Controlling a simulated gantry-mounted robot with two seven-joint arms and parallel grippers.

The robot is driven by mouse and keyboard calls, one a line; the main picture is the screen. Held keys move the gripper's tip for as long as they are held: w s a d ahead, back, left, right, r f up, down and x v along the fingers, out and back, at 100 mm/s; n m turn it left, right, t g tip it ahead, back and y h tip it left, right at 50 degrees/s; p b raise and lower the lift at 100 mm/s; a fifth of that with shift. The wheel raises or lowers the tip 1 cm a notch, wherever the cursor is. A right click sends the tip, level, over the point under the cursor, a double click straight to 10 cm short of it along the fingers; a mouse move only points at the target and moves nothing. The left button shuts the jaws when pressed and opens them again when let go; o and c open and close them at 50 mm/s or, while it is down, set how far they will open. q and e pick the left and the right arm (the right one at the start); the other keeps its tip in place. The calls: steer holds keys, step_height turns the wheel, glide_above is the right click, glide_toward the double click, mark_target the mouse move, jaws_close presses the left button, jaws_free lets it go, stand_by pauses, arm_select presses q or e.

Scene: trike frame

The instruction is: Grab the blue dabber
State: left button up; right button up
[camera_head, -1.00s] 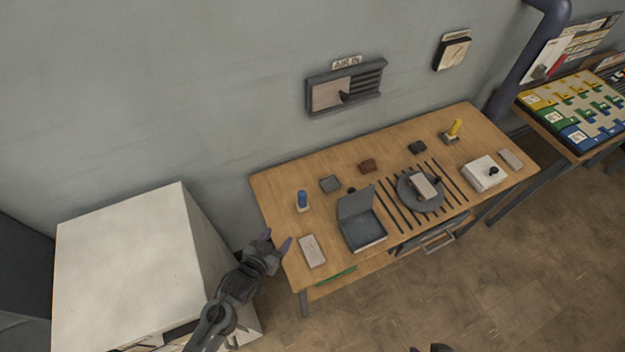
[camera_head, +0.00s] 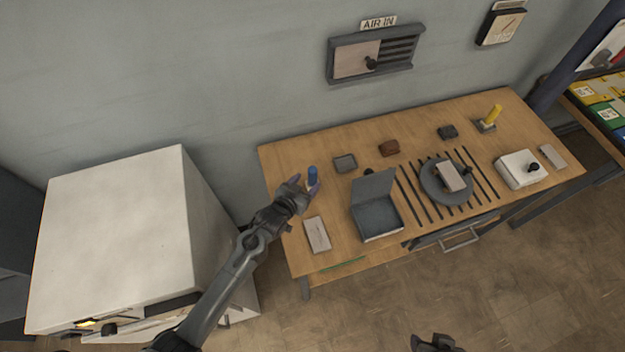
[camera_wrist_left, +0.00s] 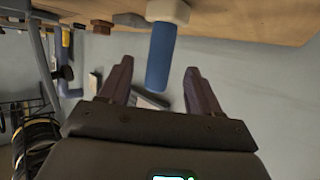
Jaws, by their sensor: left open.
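The blue dabber (camera_head: 312,175) stands upright near the left end of the wooden table. It has a blue cylindrical body and a pale base. My left gripper (camera_head: 304,185) is open at the dabber, with its fingers around it in the head view. In the left wrist view the dabber (camera_wrist_left: 160,58) shows between the two spread fingers of my left gripper (camera_wrist_left: 155,80), with visible gaps on both sides. A small part at the bottom edge of the head view may be my right gripper; its jaws cannot be made out.
The wooden table (camera_head: 330,140) holds an open grey box (camera_head: 378,217), a pale block (camera_head: 317,234), a small grey tray (camera_head: 345,163), a round plate (camera_head: 436,190) and a yellow dabber (camera_head: 492,115). A large white cabinet (camera_head: 115,230) stands left of the table.

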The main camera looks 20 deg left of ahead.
mark_target(310, 179)
arm_select(q)
steer(key=shift+b+x, duration=0.35)
steer(key=shift+x, duration=2.35)
